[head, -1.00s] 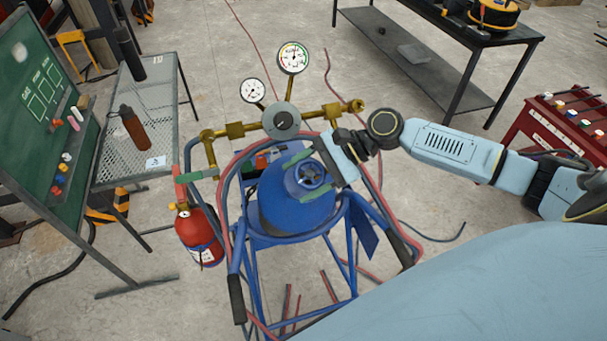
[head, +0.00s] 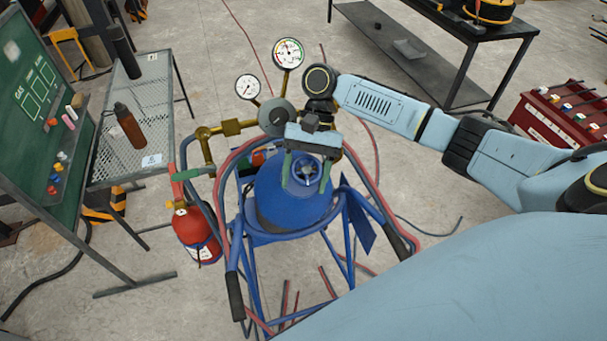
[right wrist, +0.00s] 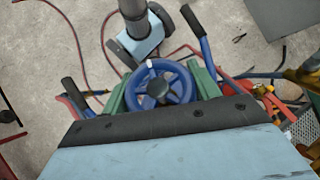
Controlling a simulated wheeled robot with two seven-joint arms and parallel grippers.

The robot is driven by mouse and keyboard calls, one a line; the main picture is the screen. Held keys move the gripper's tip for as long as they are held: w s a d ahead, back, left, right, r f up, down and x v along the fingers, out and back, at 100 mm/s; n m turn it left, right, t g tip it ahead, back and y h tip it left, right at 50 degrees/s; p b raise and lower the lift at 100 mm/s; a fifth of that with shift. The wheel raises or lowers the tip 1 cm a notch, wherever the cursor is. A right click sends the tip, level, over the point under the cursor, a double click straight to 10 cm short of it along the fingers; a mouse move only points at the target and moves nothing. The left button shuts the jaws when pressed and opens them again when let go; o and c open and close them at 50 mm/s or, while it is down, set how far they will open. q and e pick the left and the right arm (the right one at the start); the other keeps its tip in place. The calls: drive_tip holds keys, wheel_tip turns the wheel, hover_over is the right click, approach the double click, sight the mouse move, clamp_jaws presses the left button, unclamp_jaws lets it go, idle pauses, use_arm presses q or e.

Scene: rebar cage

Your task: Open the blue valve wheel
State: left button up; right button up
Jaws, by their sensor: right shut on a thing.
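The blue valve wheel (head: 307,168) sits on top of the blue gas cylinder (head: 290,207), which stands in a blue cart. My right gripper (head: 306,180) reaches over it from the far side. Its two green fingers lie on opposite sides of the wheel, shut on its rim. In the right wrist view the spoked wheel (right wrist: 160,85) shows between the green fingers (right wrist: 159,88). How far the wheel has turned is hard to tell. My left gripper is not in view.
Brass pipework (head: 232,127) with a round gauge (head: 288,53) stands just behind my right gripper. A red extinguisher (head: 196,232) hangs at the cart's left. Red and dark hoses loop around the cart. A mesh table (head: 110,165) and green board (head: 40,110) are at left.

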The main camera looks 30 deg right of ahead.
drive_tip(key=shift+s+f+n+g+h, duration=0.1)
drive_tip(key=shift+n+g+h, duration=0.6)
drive_tip(key=shift+n+h, duration=0.3)
drive_tip(key=shift+s, duration=0.1)
drive_tip(key=o, duration=1)
drive_tip(key=shift+c, duration=0.2)
drive_tip(key=shift+d, duration=0.1)
drive_tip(key=shift+w+d+r, duration=0.15)
drive_tip(key=shift+w+r, duration=0.2)
drive_tip(key=shift+r, duration=0.05)
drive_tip(key=v, duration=1.2)
drive_tip(key=shift+r, duration=0.25)
